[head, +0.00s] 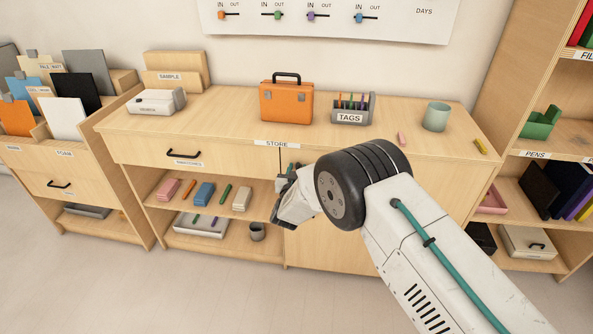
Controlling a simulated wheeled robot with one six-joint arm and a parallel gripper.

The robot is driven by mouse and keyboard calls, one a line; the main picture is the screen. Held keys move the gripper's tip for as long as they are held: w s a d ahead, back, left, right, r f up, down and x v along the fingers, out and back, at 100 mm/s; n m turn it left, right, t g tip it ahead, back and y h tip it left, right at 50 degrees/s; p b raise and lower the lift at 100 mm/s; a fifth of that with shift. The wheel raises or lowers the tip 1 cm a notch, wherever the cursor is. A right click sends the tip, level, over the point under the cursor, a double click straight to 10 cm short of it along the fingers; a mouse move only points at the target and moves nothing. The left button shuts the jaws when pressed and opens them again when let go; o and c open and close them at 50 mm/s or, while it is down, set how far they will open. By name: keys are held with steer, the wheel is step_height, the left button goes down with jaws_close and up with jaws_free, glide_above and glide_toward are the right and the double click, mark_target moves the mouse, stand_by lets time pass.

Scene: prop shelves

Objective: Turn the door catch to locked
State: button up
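The wooden cabinet door (325,248) is below the counter, right of the open shelves, and looks closed. A STORE label (277,144) is on the counter edge above the door's left side. My gripper (283,188) is at the door's upper left edge, with my arm coming in from the lower right. The door catch cannot be made out; my gripper and wrist cover that part of the door. I cannot tell whether the gripper touches anything, or whether its fingers are open or shut.
On the counter stand an orange case (286,104), a TAGS holder (351,109) and a grey-green cup (436,117). Left of the door are a drawer (140,150) and shelves with small items and a dark cup (257,232). A tall shelf unit (510,70) stands right. The floor in front is clear.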

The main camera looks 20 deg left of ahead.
jaws_close()
steer(key=shift+a+n, duration=0.1)
steer(key=shift+n, duration=0.3)
steer(key=n, duration=1.1)
steer(key=a+f+n, duration=0.1)
steer(key=n, duration=0.5)
steer(key=shift+s+f, duration=0.1)
steer(key=shift+s, duration=0.05)
steer(key=shift+n, duration=0.3)
stand_by(0.3)
jaws_free()
